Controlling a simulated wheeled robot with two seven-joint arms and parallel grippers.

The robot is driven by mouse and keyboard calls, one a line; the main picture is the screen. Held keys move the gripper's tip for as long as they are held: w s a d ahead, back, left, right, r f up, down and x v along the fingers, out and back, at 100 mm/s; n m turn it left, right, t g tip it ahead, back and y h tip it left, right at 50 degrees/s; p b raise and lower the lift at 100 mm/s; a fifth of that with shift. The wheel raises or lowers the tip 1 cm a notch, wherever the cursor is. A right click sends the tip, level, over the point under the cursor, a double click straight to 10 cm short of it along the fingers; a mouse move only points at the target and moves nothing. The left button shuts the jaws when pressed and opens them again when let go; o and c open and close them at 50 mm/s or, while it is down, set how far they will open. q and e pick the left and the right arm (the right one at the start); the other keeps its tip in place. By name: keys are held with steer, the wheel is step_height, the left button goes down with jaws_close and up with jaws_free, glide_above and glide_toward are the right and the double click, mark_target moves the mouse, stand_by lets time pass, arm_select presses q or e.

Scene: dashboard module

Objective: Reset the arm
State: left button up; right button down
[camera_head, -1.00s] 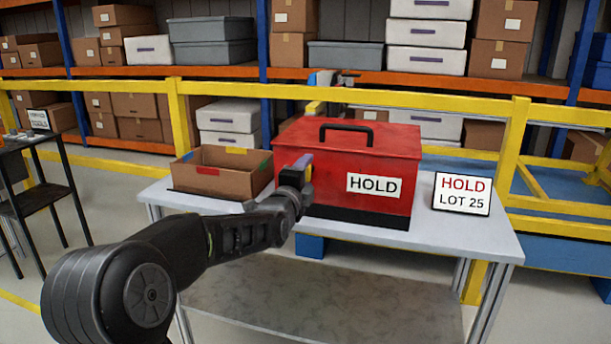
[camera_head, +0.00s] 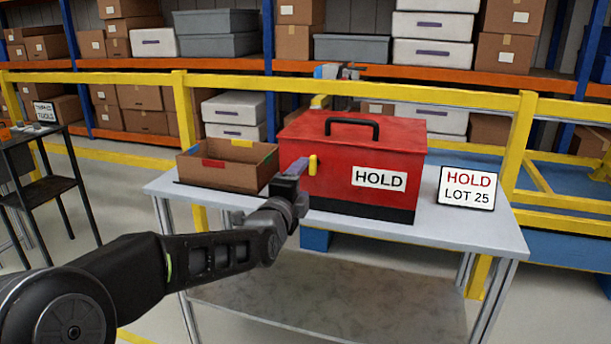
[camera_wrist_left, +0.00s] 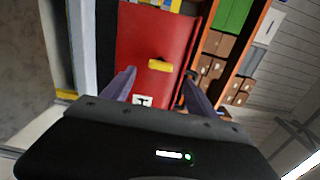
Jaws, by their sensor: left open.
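My left gripper (camera_head: 297,167) is in front of the left end of the red HOLD box (camera_head: 345,160) on the table. In the left wrist view the two fingers of my left gripper (camera_wrist_left: 157,80) stand apart, with nothing between them. The red box (camera_wrist_left: 150,35) and its yellow latch (camera_wrist_left: 160,65) show beyond the fingertips. In the head view the yellow latch (camera_head: 313,164) sits just right of the fingers. I cannot tell whether the fingers touch the box. My right gripper is not in view.
An open cardboard box (camera_head: 225,172) stands left of the red box on the grey table (camera_head: 470,235). A HOLD LOT 25 sign (camera_head: 467,189) stands at the right. A yellow rail (camera_head: 440,95) runs behind. A black cart (camera_head: 55,185) stands at the far left.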

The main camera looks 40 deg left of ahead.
arm_select(q)
steer(key=shift+n, duration=0.3)
stand_by(0.4)
steer(key=d+f+n+g+h, duration=0.2)
steer(key=d+f+n, duration=0.3)
steer(key=f, duration=0.5)
steer(key=s+d+f+n+g+h, duration=0.15)
steer(key=d+f+n, duration=0.25)
steer(key=d+f, duration=0.5)
steer(key=d+f+n+g+h, duration=0.2)
steer(key=d+f+n+g, duration=0.15)
steer(key=f, duration=0.85)
steer(key=s+d+f+n+g+h, duration=0.1)
steer(key=s+d+f+n+g, duration=0.1)
steer(key=s+d+f, duration=0.4)
steer(key=s+d+f+n+g+h, duration=0.2)
steer(key=s+d+f, duration=0.25)
steer(key=f, duration=0.35)
steer(key=s+d+f+g+h, duration=0.1)
steer(key=s+d+f+g, duration=0.2)
steer(key=s+d+f, duration=0.35)
steer(key=s+d+f+g, duration=0.2)
steer(key=s+d+f, duration=0.2)
steer(key=s, duration=0.6)
step_height(320, 180, up, 18)
steer(key=p, duration=1.9)
steer(key=shift+s+d+r+m, duration=0.25)
steer(key=shift+s+d+m, duration=0.1)
steer(key=shift+s+m, duration=0.1)
steer(key=shift+h, duration=0.25)
